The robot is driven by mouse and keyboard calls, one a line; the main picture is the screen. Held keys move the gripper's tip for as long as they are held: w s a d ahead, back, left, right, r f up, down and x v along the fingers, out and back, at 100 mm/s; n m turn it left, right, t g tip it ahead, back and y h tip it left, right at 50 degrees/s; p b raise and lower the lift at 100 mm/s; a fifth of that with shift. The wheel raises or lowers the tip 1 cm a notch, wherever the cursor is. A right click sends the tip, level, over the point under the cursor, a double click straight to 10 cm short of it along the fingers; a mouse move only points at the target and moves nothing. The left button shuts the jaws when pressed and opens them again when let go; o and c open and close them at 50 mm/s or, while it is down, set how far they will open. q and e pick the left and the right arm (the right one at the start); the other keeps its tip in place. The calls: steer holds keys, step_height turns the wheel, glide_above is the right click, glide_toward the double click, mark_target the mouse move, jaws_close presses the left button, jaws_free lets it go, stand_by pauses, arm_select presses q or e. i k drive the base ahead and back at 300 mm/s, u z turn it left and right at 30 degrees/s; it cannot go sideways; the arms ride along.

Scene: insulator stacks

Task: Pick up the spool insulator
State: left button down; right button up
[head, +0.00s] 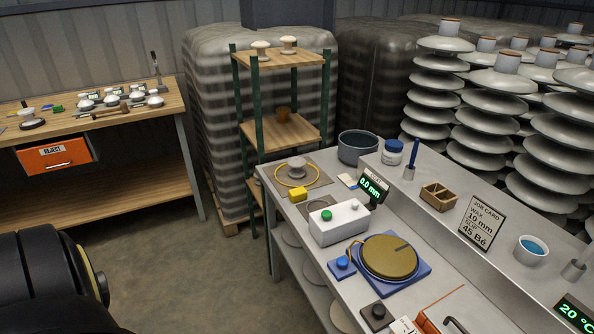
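I cannot tell for certain which piece is the spool insulator. A small pale grey insulator (297,165) sits upright on a brown mat with a yellow ring (291,182) around its foot, at the far left end of the grey bench. Several white and grey insulators (110,100) lie on the wooden table at the left. Neither of my grippers shows; only a black part of mine fills the lower left corner.
The grey bench (287,218) carries a white box with a green button (339,221), a brass disc on a blue base (388,257), a dark bowl (357,148) and a job card (481,225). An orange reject bin (55,153) hangs under the wooden table. Floor between is clear.

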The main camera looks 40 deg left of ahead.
mark_target(296, 163)
steer(key=k, duration=0.3)
steer(key=u, duration=1.4)
steer(key=i, duration=0.4)
steer(key=u, duration=0.15)
steer(key=k, duration=0.4)
steer(key=u, duration=1.55)
steer(key=i, duration=0.15)
steer(key=z, duration=1.2)
steer(key=i, duration=0.75)
steer(key=z, duration=0.85)
